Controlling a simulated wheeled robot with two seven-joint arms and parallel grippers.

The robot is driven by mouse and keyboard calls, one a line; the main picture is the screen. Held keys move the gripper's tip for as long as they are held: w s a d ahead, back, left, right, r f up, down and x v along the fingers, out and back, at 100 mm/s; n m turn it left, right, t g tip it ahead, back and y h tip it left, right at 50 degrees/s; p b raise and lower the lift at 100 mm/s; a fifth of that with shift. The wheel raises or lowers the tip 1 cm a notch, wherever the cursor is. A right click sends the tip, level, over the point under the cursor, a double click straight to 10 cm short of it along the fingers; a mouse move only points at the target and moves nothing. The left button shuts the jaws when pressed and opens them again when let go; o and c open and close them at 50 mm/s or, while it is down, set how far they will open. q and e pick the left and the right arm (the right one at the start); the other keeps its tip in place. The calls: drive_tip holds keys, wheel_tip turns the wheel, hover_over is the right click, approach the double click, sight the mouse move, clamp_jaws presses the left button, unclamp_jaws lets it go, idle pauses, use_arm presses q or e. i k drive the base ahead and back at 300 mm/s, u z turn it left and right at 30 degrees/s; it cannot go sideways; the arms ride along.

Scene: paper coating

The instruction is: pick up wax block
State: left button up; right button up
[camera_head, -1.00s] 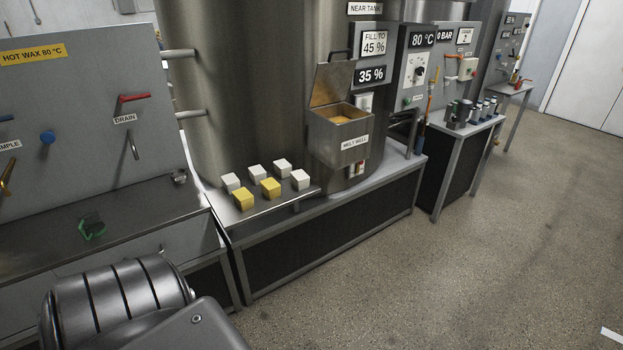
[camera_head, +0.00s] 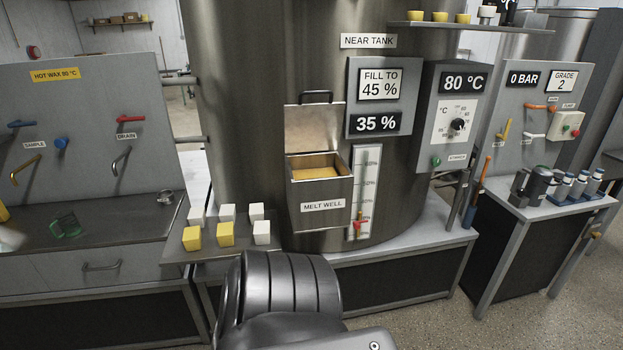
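Several small blocks stand on a grey metal shelf (camera_head: 178,256) in front of the large steel tank. Two are yellow wax-like blocks, the left yellow block (camera_head: 192,237) and the right yellow block (camera_head: 226,234), both in the front row. A white block (camera_head: 262,233) stands at the right end of that row. More white blocks stand behind: a left one (camera_head: 197,214), a middle one (camera_head: 228,212) and a right one (camera_head: 257,211). A dark rounded link of my arm shows at the bottom middle, just right of the shelf. Neither gripper shows.
An open-lidded melt well (camera_head: 320,190) on the tank (camera_head: 245,100) holds yellowish material. Signs read "FILL TO 45 %" and "35 %". A bench (camera_head: 125,220) with a green object (camera_head: 66,226) stands left. A table of small containers (camera_head: 560,187) stands right.

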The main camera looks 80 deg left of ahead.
sight(262, 228)
drive_tip(key=u, duration=0.3)
drive_tip(key=i, duration=1.15)
drive_tip(key=u, duration=1.65)
drive_tip(key=i, duration=0.95)
drive_tip(key=u, duration=1)
